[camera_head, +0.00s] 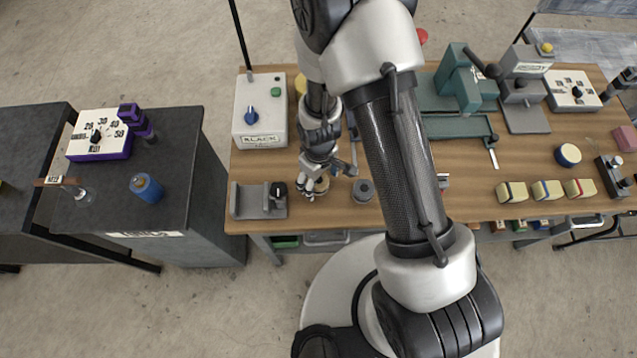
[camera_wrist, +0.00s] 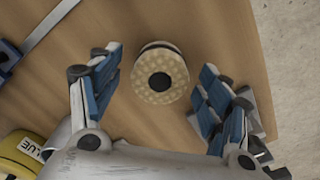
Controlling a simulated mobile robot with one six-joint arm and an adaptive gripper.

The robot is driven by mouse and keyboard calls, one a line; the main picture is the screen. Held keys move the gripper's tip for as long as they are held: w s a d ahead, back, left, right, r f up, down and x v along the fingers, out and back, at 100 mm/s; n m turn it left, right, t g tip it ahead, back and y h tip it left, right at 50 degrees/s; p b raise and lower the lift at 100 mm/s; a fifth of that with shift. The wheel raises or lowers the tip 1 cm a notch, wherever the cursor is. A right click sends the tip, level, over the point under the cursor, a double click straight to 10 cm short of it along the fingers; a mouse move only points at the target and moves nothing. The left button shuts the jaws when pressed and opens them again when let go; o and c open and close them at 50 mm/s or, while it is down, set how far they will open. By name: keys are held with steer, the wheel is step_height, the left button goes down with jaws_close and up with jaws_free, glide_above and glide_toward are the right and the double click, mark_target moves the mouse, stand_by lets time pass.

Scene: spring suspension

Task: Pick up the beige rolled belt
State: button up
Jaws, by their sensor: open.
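The beige rolled belt (camera_wrist: 160,76) lies on the wooden table in the wrist view, a round roll with a dark hole in its middle and a dark band at its far edge. My gripper (camera_wrist: 158,92) is open, with one blue-padded finger on each side of the roll and a gap showing on both sides. In the head view my gripper (camera_head: 318,184) is low over the front of the table, and the beige belt (camera_head: 322,188) shows only partly beneath it.
A yellow roll (camera_wrist: 18,155) marked BLUE lies at the wrist view's lower left. In the head view, a grey roll (camera_head: 363,191) stands close to the right of my gripper and a grey bracket (camera_head: 250,201) to the left. The table's front edge (camera_head: 340,228) is near.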

steer(key=shift+f, duration=0.45)
steer(key=c, duration=1.2)
steer(key=shift+r, duration=0.1)
